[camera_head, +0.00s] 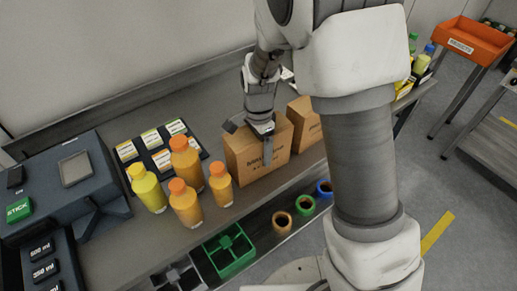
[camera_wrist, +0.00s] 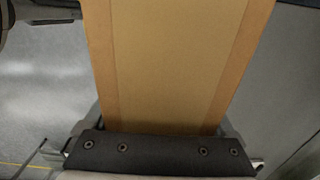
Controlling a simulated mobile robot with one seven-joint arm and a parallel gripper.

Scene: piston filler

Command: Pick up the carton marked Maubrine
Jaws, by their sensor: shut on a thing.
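A brown carton (camera_head: 243,163) with dark lettering that reads like Maubrine, partly covered, stands on the grey bench. My gripper (camera_head: 266,146) reaches down over it from above, with one finger in front of the lettered face. It is shut on this carton. In the wrist view the carton (camera_wrist: 170,60) fills the middle, right up against the dark gripper body. The fingertips are mostly hidden there. I cannot tell whether the carton is lifted off the bench. A second brown carton (camera_head: 302,123) stands just behind to the right, partly hidden by my arm.
Several orange and yellow bottles (camera_head: 185,203) stand close left of the carton, with a dark rack of labelled cards (camera_head: 159,158) behind. A green divided crate (camera_head: 230,252) and coloured rings (camera_head: 282,222) sit lower, along the bench front. A dark machine (camera_head: 62,178) is at left.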

